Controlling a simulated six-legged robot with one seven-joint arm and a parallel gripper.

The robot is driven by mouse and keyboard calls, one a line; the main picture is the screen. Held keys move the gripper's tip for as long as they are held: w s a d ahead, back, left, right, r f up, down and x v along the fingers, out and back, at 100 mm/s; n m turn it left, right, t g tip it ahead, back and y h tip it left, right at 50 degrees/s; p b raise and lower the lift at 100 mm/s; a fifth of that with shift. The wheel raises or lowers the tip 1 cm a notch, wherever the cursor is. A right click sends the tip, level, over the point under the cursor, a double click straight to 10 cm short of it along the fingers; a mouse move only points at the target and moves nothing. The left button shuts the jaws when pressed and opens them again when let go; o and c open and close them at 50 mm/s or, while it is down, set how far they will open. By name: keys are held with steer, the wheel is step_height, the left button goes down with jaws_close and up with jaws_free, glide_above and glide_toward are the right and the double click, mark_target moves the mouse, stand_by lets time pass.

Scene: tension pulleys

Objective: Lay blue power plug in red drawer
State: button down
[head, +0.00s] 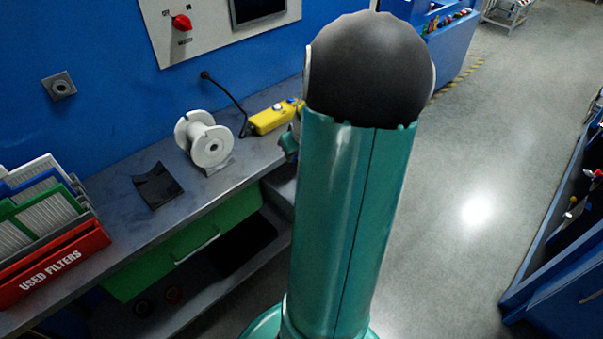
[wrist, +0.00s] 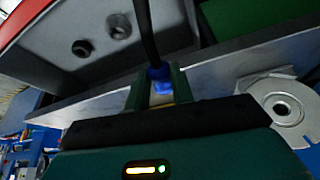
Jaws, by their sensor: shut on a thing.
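The blue power plug (wrist: 160,77) shows in the wrist view between the two green fingers of my gripper (wrist: 160,72). My gripper is shut on it, and a black cable (wrist: 146,30) runs up from it. In the head view my arm hides the plug and most of my gripper. No red drawer can be made out for certain. A red edge (wrist: 22,20) shows at the top left of the wrist view, and I cannot tell whether it belongs to a drawer. A green drawer (head: 185,245) with a pale handle sits under the bench in the head view.
The grey bench (head: 110,190) carries a white spool (head: 208,143), a black angled block (head: 157,186), a yellow control box (head: 275,117) and a red used-filters bin (head: 55,260). A blue wall stands behind. Open floor (head: 470,150) lies to the right.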

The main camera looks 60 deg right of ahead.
steer(key=x, duration=0.8)
steer(key=s+x, duration=0.1)
steer(key=x, duration=0.3)
steer(key=shift+w+d+f, duration=0.1)
steer(key=shift+f, duration=0.55)
steer(key=shift+f, duration=0.25)
